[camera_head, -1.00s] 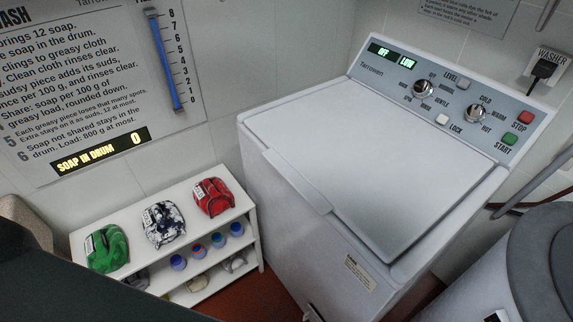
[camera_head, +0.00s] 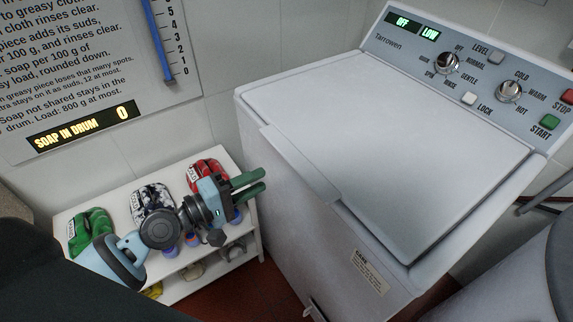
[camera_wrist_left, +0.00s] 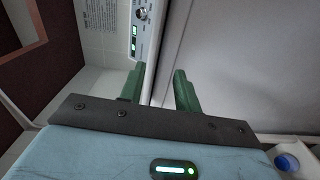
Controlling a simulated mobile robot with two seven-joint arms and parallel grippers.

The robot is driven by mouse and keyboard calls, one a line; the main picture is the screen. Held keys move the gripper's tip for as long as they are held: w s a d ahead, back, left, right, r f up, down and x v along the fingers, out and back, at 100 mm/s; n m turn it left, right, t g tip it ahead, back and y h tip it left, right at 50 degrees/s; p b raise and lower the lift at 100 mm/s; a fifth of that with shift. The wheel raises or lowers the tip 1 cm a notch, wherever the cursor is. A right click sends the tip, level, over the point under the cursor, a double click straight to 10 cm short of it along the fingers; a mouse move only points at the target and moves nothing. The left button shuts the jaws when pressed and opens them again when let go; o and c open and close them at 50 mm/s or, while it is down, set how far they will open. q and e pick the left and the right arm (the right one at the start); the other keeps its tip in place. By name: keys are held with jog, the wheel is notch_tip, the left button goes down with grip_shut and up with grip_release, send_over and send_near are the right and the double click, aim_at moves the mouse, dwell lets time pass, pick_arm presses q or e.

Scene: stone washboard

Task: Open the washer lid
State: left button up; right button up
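The white washer's lid (camera_head: 395,145) is shut flat on top, with a raised lip (camera_head: 300,165) along its front-left edge. My left gripper (camera_head: 262,181) has green fingers and is near the washer's left front side, in front of the shelf and below the lid's level. In the left wrist view its two fingers (camera_wrist_left: 160,92) stand apart with nothing between them, and the washer's panel (camera_wrist_left: 143,25) shows beyond. I cannot tell whether it touches the washer. My right gripper is not in view.
A white shelf (camera_head: 248,215) left of the washer holds green (camera_head: 90,230), black-and-white (camera_head: 152,203) and red (camera_head: 207,172) cloth bundles, with small round items below. The washer panel (camera_head: 470,75) reads OFF and LOW. A grey rounded bin (camera_head: 558,240) stands at the right.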

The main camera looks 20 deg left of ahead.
aim_at(287, 162)
pick_arm(q)
jog(key=p+x, duration=0.1)
jog(key=x, duration=0.2)
jog(key=r+p+x, duration=0.1)
jog(key=x, duration=0.3)
jog(key=shift+w+r, duration=0.2)
jog(key=shift+w+d+f, duration=0.1)
jog(key=shift+w+d, duration=0.2)
jog(key=shift+w, duration=0.05)
grip_shut()
